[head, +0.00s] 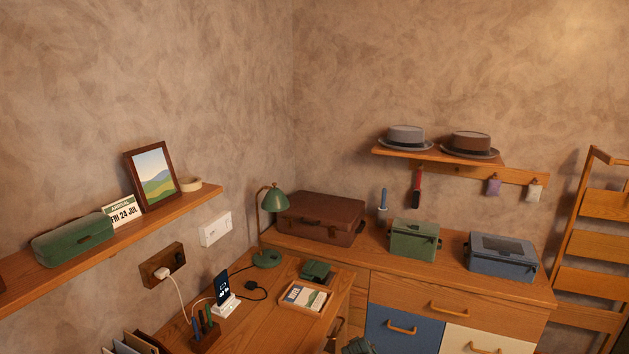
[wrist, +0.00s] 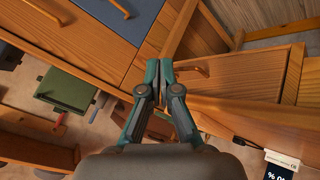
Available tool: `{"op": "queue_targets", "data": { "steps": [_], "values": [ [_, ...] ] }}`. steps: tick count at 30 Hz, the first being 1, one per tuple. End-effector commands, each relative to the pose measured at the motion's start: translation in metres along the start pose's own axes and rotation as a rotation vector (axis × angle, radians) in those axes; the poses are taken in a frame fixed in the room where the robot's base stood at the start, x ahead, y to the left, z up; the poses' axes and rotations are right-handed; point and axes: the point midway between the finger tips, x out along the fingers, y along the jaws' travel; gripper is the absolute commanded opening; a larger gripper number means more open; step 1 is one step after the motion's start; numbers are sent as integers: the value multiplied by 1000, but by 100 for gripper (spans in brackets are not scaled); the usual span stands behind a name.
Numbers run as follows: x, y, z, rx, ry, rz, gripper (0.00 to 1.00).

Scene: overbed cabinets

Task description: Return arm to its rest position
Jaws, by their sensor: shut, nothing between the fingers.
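My gripper (wrist: 158,75) is in the middle of the wrist view, with teal and dark grey fingers. Its fingertips are together and nothing is between them. Wooden furniture fronts lie beyond the tips, and no contact with them is visible. In the head view only a small dark part at the bottom edge, just right of centre, appears to be my arm or gripper. The fingers cannot be made out there.
The desk (head: 265,309) holds a green lamp (head: 272,200), a phone (head: 222,288) and a tray (head: 304,297). The cabinet (head: 455,285) behind carries a brown suitcase (head: 320,218), green box (head: 414,240) and blue-grey box (head: 501,257). A wooden ladder (head: 591,245) stands right.

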Motion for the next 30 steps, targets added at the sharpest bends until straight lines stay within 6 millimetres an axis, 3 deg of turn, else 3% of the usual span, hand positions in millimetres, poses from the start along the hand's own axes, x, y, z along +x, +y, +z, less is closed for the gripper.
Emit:
{"op": "queue_targets", "data": {
  "steps": [1,6,15,23,30],
  "values": [
    [-11,-2,36,57,-85,-33,0],
    [-39,-22,118,210,-331,-154,0],
    [-102,-62,204,381,-639,-352,0],
    [-91,-92,257,361,-742,-373,0],
    [-93,-128,330,337,-875,-399,0]
  ]
}}
